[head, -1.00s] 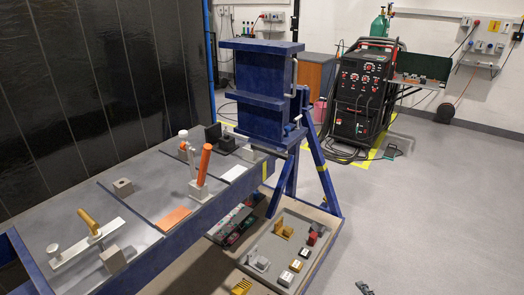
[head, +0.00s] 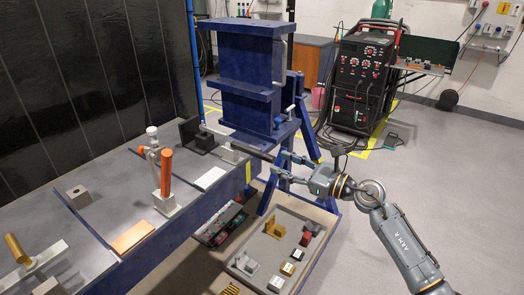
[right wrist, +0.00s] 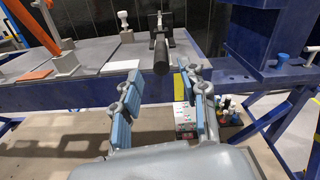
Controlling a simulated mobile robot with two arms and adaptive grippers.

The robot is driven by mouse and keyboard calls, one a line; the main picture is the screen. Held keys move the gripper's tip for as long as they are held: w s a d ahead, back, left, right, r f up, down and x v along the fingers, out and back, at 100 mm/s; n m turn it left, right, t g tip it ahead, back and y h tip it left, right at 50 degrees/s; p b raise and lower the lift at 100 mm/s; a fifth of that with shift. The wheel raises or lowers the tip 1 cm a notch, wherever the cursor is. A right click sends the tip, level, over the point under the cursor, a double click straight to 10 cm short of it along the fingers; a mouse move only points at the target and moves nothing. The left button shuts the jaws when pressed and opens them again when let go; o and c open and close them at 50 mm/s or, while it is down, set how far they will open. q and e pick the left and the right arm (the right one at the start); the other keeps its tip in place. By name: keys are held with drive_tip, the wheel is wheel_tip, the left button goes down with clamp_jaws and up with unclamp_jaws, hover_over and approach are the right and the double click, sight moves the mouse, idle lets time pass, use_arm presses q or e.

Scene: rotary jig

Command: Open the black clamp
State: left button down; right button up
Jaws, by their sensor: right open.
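The black clamp (head: 203,140) stands at the far right end of the blue-framed bench, with a dark upright plate beside it. Its dark handle (head: 252,152) sticks out level over the bench's front edge toward my right gripper. In the right wrist view the handle (right wrist: 161,58) points at the camera, its end centred between the fingertips. My right gripper (head: 283,167) is open, fingers on either side of the handle's line; it also shows in the right wrist view (right wrist: 158,85). I cannot tell whether the handle's end is inside the jaws; no contact shows. My left gripper is out of view.
A clamp with an upright orange handle (head: 166,172) and one with a yellow handle (head: 17,250) stand left on the bench. The tall blue fixture (head: 250,70) rises close behind my gripper. A tray (head: 245,268) of small parts lies below.

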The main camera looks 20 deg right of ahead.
sight(250, 150)
drive_tip(key=p+x, duration=0.1)
drive_tip(key=x, duration=0.5)
drive_tip(key=shift+w+r, duration=0.1)
drive_tip(key=shift+w+a, duration=0.3)
drive_tip(key=shift+w, duration=0.15)
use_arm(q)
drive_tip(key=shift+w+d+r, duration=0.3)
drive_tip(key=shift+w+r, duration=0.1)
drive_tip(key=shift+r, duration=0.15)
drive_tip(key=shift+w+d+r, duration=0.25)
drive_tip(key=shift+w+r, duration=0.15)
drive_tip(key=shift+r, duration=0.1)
use_arm(e)
clamp_jaws()
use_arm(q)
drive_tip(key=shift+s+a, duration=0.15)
